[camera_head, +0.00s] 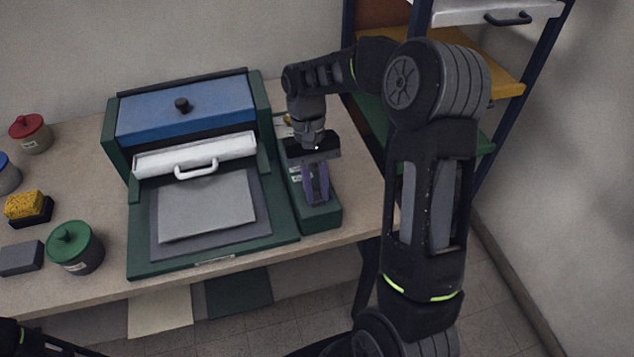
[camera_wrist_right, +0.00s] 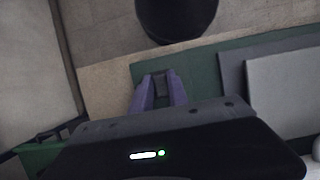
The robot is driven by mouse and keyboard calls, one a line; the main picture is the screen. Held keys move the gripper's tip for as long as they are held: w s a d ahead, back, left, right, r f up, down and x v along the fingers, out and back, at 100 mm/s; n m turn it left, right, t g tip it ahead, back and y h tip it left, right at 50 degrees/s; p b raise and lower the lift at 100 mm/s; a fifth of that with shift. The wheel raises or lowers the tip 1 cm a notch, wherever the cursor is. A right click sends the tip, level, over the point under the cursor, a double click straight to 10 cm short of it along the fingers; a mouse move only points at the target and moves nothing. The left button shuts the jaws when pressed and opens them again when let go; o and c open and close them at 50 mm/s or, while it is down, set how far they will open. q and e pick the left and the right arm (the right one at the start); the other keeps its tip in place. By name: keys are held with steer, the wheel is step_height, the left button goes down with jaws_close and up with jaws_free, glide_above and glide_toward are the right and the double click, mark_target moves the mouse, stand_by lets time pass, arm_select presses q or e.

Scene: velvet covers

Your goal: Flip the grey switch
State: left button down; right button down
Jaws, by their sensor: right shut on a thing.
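A green control box (camera_head: 320,218) runs along the right side of the press on the table, and its green top also shows in the wrist view (camera_wrist_right: 200,66). My right gripper (camera_head: 318,199) points down over the box's front half, its purple fingers close together at its top. In the wrist view the fingers (camera_wrist_right: 158,88) have a small grey piece between them, which looks like the grey switch (camera_wrist_right: 160,84). The fingers hide most of the switch in the head view. My left gripper is out of view.
The press has a blue lid (camera_head: 215,108), a white roller bar with a handle (camera_head: 197,168) and a grey pad (camera_head: 207,207). A green jar (camera_head: 76,247), a red jar (camera_head: 31,134) and a yellow sponge (camera_head: 24,206) stand left. A shelf rack (camera_head: 505,75) stands right behind my right arm.

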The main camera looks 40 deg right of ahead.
steer(key=c, duration=1.3)
jaws_free()
